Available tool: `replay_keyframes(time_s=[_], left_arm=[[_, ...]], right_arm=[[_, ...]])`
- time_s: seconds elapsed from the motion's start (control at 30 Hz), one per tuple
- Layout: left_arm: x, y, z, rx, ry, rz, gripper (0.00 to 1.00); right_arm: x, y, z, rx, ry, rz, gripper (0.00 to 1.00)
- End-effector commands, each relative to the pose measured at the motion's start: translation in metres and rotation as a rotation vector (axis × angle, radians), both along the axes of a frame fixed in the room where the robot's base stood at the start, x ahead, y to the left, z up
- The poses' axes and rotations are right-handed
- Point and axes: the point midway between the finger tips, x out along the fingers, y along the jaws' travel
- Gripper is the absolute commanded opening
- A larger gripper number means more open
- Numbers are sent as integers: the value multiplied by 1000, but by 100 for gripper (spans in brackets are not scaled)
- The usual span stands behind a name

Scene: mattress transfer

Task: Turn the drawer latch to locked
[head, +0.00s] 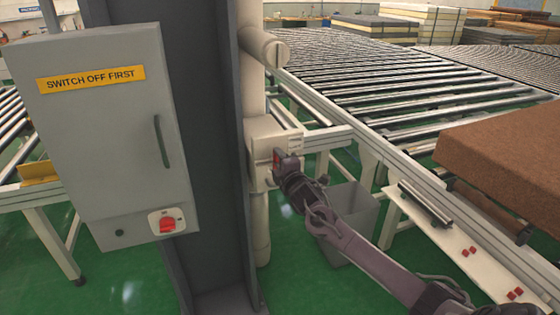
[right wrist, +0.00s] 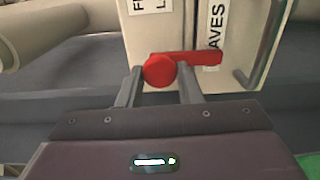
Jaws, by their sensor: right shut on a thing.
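The red latch (right wrist: 205,58) is on the front of a pale box (head: 262,132) fixed to the post. In the right wrist view it has a round hub and an arm lying nearly level, pointing right. My right gripper (right wrist: 159,72) is shut on the latch, with one finger on each side of its hub. In the head view my right gripper (head: 281,160) is against the box front and mostly hides the latch. Labels on the box are partly cut off, so the latch's marked position cannot be read. My left gripper is not in view.
A grey cabinet (head: 100,125) with a red rotary switch (head: 167,224) stands left of the dark post (head: 195,120). A grey bin (head: 350,215) is behind my right arm. Roller conveyors (head: 380,85) and a brown mattress block (head: 510,150) lie to the right.

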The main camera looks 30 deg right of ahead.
Motion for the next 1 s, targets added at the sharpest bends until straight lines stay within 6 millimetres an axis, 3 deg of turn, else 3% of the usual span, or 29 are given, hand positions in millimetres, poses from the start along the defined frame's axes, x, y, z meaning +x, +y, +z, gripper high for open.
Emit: replay_keyframes(time_s=[0.03,0.17,0.53,1.0], left_arm=[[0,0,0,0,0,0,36],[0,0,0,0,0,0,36],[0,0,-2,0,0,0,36],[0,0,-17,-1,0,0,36]], right_arm=[[0,1,-2,-1,3,2,36],[0,1,-1,-1,2,1,53],[-5,1,-2,-1,2,0,53],[-67,16,-3,-1,2,1,53]])
